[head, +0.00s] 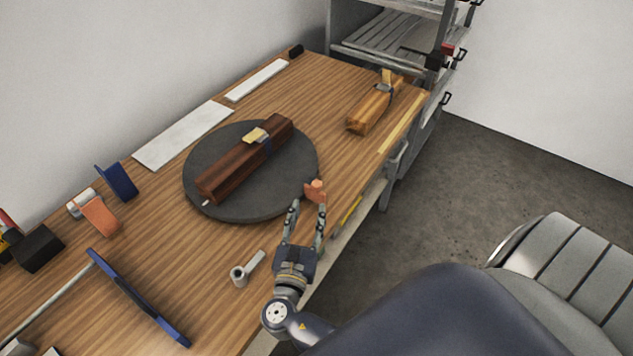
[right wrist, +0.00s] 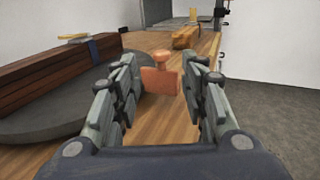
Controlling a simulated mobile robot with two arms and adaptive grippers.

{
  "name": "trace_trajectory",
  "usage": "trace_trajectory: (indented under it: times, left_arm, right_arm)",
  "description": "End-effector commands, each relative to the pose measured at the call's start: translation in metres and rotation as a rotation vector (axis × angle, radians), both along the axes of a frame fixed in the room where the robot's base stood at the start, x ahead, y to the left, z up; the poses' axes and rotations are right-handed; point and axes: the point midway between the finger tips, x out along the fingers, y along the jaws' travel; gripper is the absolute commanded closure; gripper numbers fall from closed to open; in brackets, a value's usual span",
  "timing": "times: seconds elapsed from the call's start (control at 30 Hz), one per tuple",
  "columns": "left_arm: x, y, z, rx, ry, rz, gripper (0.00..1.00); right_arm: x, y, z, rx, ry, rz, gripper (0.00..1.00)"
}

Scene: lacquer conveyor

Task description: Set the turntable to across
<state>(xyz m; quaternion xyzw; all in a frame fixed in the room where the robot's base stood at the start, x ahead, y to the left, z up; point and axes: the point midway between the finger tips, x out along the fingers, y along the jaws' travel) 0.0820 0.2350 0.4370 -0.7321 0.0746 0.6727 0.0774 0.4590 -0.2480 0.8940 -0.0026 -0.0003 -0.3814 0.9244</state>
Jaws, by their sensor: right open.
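The turntable is a dark grey round disc (head: 205,165) on the wooden bench. A dark reddish-brown wooden block (head: 225,177) with a pale tag lies across it, slanting from lower left to upper right. An orange-brown knob (head: 316,191) stands at the disc's near right edge. My right gripper (head: 308,205) is open around or just short of the knob. In the right wrist view the knob (right wrist: 161,80) shows between the open fingers, with clear gaps beside it. The disc (right wrist: 50,125) and block (right wrist: 45,75) are at left there. My left gripper is not in view.
A lighter wooden block (head: 368,108) lies at the far right of the bench. A grey metal fitting (head: 240,275) lies left of my right gripper. A blue-ended clamp (head: 140,300) and an orange-handled tool (head: 101,215) lie at left. A metal rack (head: 385,45) stands behind.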

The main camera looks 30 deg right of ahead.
Motion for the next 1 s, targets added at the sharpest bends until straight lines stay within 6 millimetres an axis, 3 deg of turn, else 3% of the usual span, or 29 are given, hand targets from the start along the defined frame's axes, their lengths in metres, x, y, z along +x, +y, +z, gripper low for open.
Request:
trace_trajectory:
  times: [0.53, 1.0]
  left_arm:
    - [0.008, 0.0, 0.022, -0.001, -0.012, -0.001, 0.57]
    - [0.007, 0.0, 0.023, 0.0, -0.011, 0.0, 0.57]
  right_arm:
    - [0.064, -0.065, 0.002, 0.0, -0.001, -0.003, 0.6]
    - [0.073, -0.075, 0.0, 0.004, -0.001, -0.003, 0.62]
